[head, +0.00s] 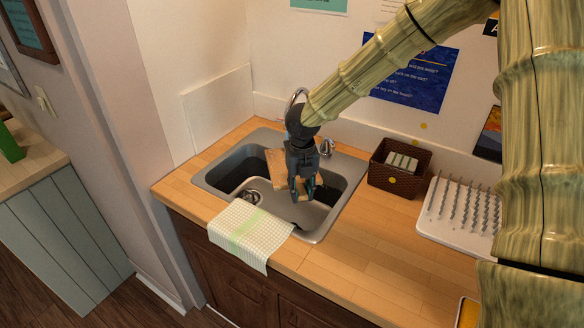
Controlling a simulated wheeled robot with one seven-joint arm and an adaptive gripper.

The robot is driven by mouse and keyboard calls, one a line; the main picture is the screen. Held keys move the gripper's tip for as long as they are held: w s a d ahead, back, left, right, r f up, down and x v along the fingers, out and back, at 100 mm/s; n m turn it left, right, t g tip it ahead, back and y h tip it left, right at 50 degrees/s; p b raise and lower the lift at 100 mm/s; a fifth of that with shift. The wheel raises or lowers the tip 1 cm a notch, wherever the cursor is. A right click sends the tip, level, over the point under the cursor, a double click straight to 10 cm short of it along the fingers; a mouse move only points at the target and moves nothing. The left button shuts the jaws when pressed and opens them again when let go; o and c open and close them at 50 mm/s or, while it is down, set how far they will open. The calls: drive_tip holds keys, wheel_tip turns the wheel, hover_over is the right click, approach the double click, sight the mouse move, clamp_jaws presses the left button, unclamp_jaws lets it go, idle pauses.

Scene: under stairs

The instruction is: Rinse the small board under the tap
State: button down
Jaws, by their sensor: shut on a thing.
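My gripper (305,192) is over the sink basin, pointing down, shut on the small board. The small board (277,168) is light brown wood and shows to the left of and behind my gripper's fingers. Part of it is hidden by the gripper. The grey metal sink (221,170) is set into a wooden counter. The tap (299,96) stands at the back of the sink, its curved top showing behind my wrist and the rest hidden by my arm. I cannot tell whether water is running.
A checked cloth (250,236) hangs over the counter's front edge. A brown basket (396,183) and a white pegged drying rack (440,219) stand to the right of the sink. The front right counter (350,261) has free room.

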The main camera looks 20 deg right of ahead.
drive_tip(key=shift+s+a, duration=0.5)
drive_tip(key=shift+s, duration=0.75)
drive_tip(key=shift+s+a, duration=0.5)
drive_tip(key=shift+s, duration=0.7)
drive_tip(key=shift+s+a, duration=0.5)
drive_tip(key=shift+s, duration=0.75)
drive_tip(key=shift+r, duration=0.15)
drive_tip(key=s+a+r+p, duration=0.2)
drive_tip(key=s+r, duration=0.1)
drive_tip(key=s, duration=0.1)
drive_tip(key=shift+s+r+p, duration=0.35)
drive_tip(key=shift+r+p, duration=0.05)
